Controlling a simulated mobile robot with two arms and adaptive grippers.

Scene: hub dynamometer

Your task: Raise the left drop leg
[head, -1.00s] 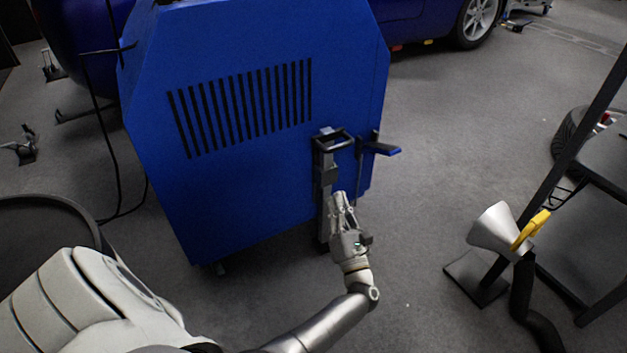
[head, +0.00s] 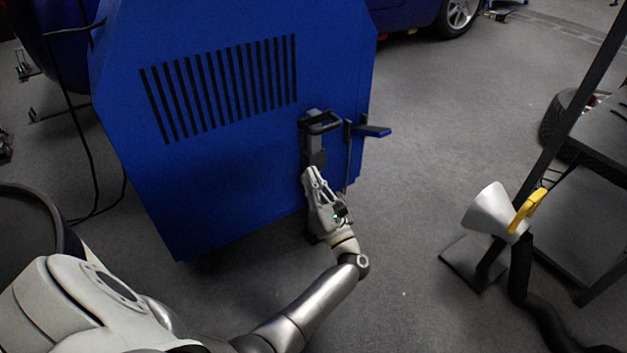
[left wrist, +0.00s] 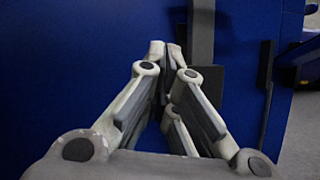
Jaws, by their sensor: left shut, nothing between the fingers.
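The drop leg (head: 314,150) is a dark upright bar with a loop handle (head: 321,121) at its top, on the right part of the blue dynamometer cabinet (head: 220,190). My left gripper (head: 311,170) is shut and empty, at the front of the leg below the handle, and hides the leg's lower part. In the left wrist view the fingertips (left wrist: 165,48) meet just left of the dark bar (left wrist: 201,35). I cannot tell whether they touch it. My right gripper is not in view.
A blue-handled lever (head: 372,131) sticks out right of the leg. A silver cone-shaped nozzle (head: 485,210) with a yellow handle stands at right by a dark stand. Cables hang at the cabinet's left. Floor between cabinet and nozzle is clear.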

